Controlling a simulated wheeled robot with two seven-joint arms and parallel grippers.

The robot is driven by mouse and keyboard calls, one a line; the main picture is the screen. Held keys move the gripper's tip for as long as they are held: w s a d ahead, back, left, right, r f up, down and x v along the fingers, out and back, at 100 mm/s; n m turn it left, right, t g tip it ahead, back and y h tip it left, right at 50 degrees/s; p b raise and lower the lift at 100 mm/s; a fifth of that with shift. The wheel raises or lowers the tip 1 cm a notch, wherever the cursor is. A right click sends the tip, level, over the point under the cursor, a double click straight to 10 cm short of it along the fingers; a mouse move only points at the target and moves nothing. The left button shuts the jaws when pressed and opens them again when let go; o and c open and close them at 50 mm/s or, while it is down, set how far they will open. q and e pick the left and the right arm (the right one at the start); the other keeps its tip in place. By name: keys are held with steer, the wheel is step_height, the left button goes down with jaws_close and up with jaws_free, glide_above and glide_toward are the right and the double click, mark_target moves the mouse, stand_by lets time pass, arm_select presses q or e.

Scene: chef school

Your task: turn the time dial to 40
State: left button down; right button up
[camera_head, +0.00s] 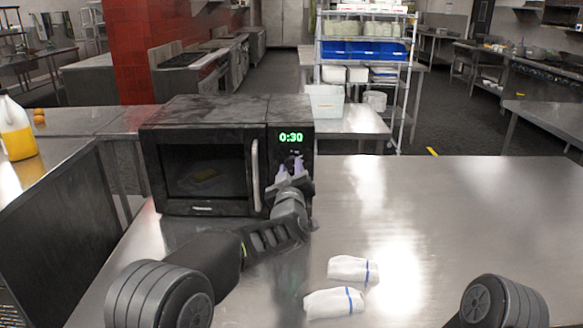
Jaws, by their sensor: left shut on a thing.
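A black microwave (210,110) stands on the steel table. Its green display (291,137) reads 0:30. Its door is closed, and something yellowish shows dimly through the window. My left gripper (291,167) is at the control panel, right of the door handle (255,176) and below the display. It is shut on the time dial, which is mostly hidden behind the fingers. My right gripper is not in view; only part of my right arm shows at the lower right.
Two white folded cloths with blue stripes, one (353,269) behind the other (334,303), lie on the steel table (460,215) in front of the microwave. The table's right side is clear. A jug with yellow liquid (17,130) stands at the far left. A wire rack (363,75) stands behind.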

arm_select(q)
steer(key=shift+m+p, duration=0.3)
steer(key=shift+m, duration=1.1)
steer(key=shift+f, duration=0.1)
steer(key=c, duration=1)
jaws_free()
steer(key=shift+c, duration=0.2)
steer(key=shift+s, duration=0.1)
steer(key=shift+s, duration=0.6)
steer(key=s+b, duration=0.2)
steer(key=s, duration=0.4)
steer(key=shift+s+a+f, duration=0.15)
steer(key=shift+s+f, duration=0.05)
